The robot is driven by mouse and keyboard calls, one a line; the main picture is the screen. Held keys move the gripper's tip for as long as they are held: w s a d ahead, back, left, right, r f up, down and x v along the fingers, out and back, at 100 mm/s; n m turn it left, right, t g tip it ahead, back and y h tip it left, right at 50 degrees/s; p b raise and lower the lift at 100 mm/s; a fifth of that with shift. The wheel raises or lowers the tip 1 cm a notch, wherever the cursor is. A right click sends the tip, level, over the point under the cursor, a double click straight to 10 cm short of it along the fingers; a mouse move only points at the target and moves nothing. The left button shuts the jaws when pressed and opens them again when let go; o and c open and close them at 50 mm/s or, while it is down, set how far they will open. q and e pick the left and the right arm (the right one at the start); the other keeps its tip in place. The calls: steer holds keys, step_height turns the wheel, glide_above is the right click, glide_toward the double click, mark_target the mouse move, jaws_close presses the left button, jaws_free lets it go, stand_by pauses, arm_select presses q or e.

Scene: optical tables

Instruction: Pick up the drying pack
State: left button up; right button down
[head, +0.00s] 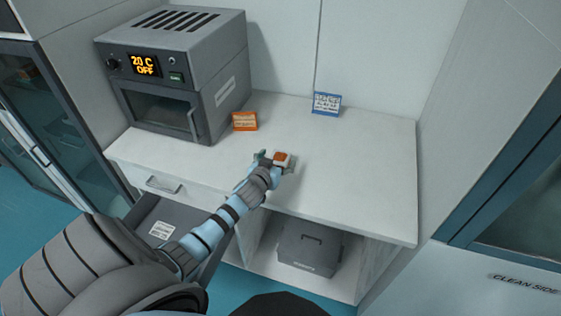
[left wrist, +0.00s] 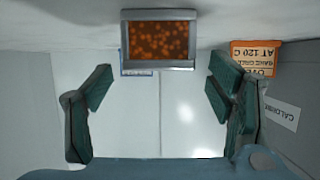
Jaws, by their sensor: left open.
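In the left wrist view the pack (left wrist: 158,42) shows at the top centre, level with the gap between the fingers. My left gripper (head: 277,162) is open at the pack, with a finger to either side of it in the head view. The left wrist view shows the open green-padded fingers of the gripper (left wrist: 160,88) with empty space between them. My right gripper is not in view.
A grey oven (head: 180,75) reading "20 C OFF" stands at the counter's left. An orange card (head: 244,121) and a blue-white card (head: 326,103) stand behind the pack. A drawer (head: 150,222) is open below my left arm. The counter's right side is clear.

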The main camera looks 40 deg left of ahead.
mark_target(280, 157)
arm_select(q)
steer(key=x, duration=0.3)
steer(key=shift+w+f+b, duration=0.15)
steer(key=shift+w+b, duration=0.15)
steer(key=c, duration=1.5)
steer(key=shift+o, duration=0.2)
